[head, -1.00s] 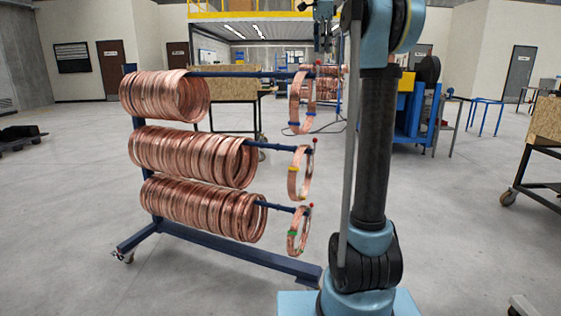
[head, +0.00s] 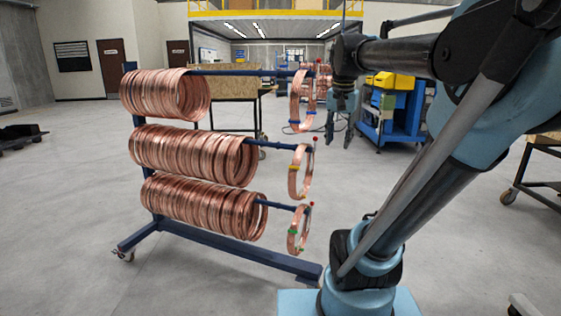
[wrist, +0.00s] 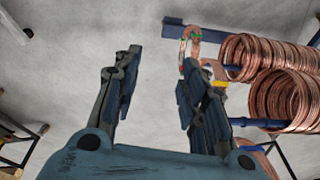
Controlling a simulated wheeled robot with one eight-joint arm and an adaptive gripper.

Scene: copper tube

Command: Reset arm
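My gripper (head: 340,122) hangs pointing down just right of the rack's bar ends in the head view. In the wrist view its two fingers (wrist: 160,58) are spread apart with bare floor between them, so it is open and empty. The blue rack (head: 230,254) carries three rows of copper coils: top (head: 165,96), middle (head: 190,157) and bottom (head: 205,207). A separate coil hangs near each bar's end: one with blue bands (head: 302,100), one with yellow (head: 299,171) and one with green (head: 298,229). The coils also show at the right of the wrist view (wrist: 285,98).
A blue workstation with yellow bins (head: 392,82) stands behind my arm. A wooden crate on a table (head: 234,88) is behind the rack. A dark cart (head: 20,132) lies far left. The floor left and front of the rack is clear.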

